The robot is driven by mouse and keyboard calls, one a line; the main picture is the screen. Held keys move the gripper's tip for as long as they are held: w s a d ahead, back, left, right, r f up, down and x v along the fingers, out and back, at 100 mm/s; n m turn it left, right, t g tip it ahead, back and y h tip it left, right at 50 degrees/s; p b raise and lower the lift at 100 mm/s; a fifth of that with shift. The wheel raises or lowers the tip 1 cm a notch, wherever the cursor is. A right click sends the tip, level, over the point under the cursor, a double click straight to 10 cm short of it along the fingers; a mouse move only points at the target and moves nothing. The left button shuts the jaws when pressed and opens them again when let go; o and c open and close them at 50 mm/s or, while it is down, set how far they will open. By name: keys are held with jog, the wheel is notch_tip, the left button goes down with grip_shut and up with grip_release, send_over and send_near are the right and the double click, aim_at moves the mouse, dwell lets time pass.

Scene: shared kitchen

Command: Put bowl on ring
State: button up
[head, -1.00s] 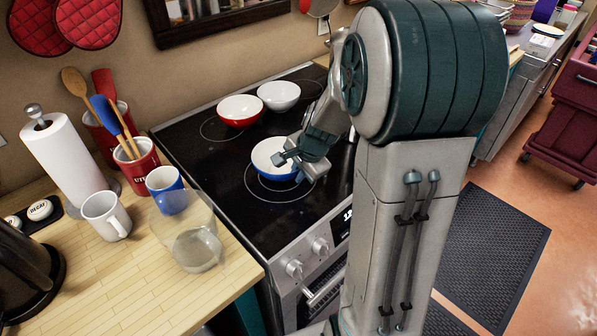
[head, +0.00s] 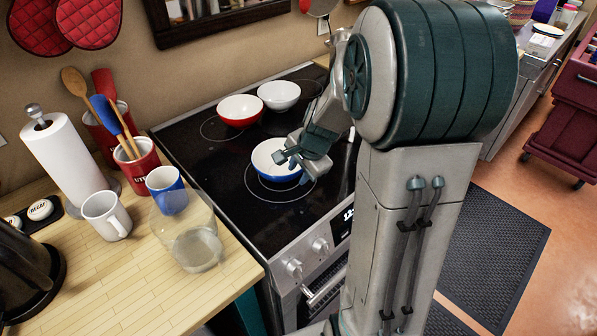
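A blue bowl (head: 263,155) with a white inside sits upright at the front of the black stovetop, over the far part of a thin printed ring (head: 281,200). My gripper (head: 295,166) is above the right side of this bowl and hides part of its rim and inside. Its fingers look spread apart with nothing between them. I cannot tell whether it touches the bowl. A red bowl (head: 240,118) with a white inside sits at the back left over another ring (head: 206,131). A white bowl (head: 279,96) stands to its right.
The wooden counter (head: 110,285) on the left holds a clear glass pitcher (head: 193,240), a blue mug (head: 166,190), a white mug (head: 105,215) and a red utensil crock (head: 137,165). The stovetop left of the blue bowl is clear.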

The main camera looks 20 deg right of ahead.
jog(key=v, duration=1.1)
jog(key=s+a+n, duration=0.3)
jog(key=s+n, duration=0.4)
jog(key=s, duration=0.1)
jog(key=s+a+n+g+h, duration=0.1)
jog(key=s+a+n, duration=0.3)
jog(key=s+n, duration=0.3)
jog(key=shift+s+f+h, duration=0.3)
jog(key=shift+s+f, duration=0.1)
